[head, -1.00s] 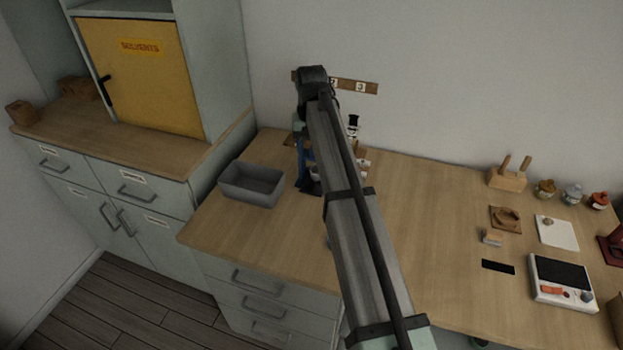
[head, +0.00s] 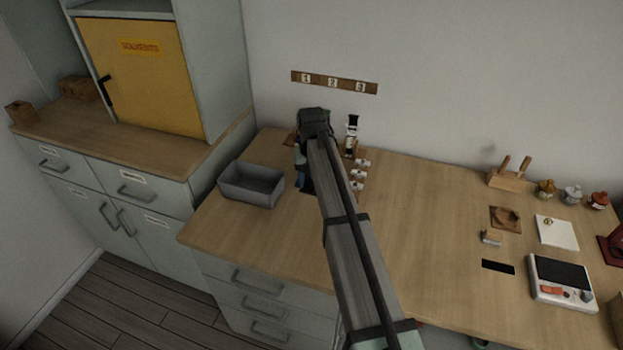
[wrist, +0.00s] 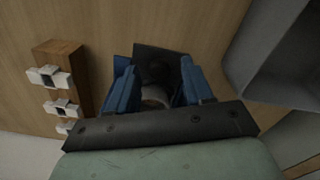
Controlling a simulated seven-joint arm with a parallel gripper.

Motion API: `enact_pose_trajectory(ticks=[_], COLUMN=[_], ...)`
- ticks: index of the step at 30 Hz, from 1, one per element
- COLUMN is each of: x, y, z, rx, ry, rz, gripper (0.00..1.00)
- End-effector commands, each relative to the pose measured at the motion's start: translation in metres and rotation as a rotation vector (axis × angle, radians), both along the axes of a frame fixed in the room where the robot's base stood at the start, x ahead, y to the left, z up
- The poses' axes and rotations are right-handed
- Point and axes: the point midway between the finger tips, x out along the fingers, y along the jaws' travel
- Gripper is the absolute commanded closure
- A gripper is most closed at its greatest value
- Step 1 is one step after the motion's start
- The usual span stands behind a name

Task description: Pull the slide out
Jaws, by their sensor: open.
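My gripper (wrist: 158,78) is open in the wrist view, its two blue fingers pointing down on either side of a dark object (wrist: 157,66) with a rounded top and a pale band below it. A dark flat plate (wrist: 143,49) lies beyond the fingertips on the bench. I cannot tell whether the fingers touch the dark object. In the head view my arm hides most of the gripper; a bit of blue shows left of the arm. I cannot make out a slide for certain in either view.
A wooden rack with white pieces (wrist: 68,60) stands left of the gripper in the wrist view. A grey bin (head: 251,184) is close on its other side. A small black-and-white upright object (head: 352,132) stands near the wall, below a numbered board (head: 334,83). The bench middle is clear.

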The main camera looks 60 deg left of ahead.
Motion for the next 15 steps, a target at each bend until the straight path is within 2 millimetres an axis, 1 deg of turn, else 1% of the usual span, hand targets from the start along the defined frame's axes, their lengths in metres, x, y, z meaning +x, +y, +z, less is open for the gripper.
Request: enact_pose_trajectory(ticks=[3,4,15], x=[0.0,0.0,0.0], y=[0.0,0.0,0.0], z=[0.0002,0.0002,0.0003], rx=[0.0,0.0,0.0], ry=[0.0,0.0,0.0], rz=[0.0,0.0,0.0], gripper=[0.49,0.51,0.86])
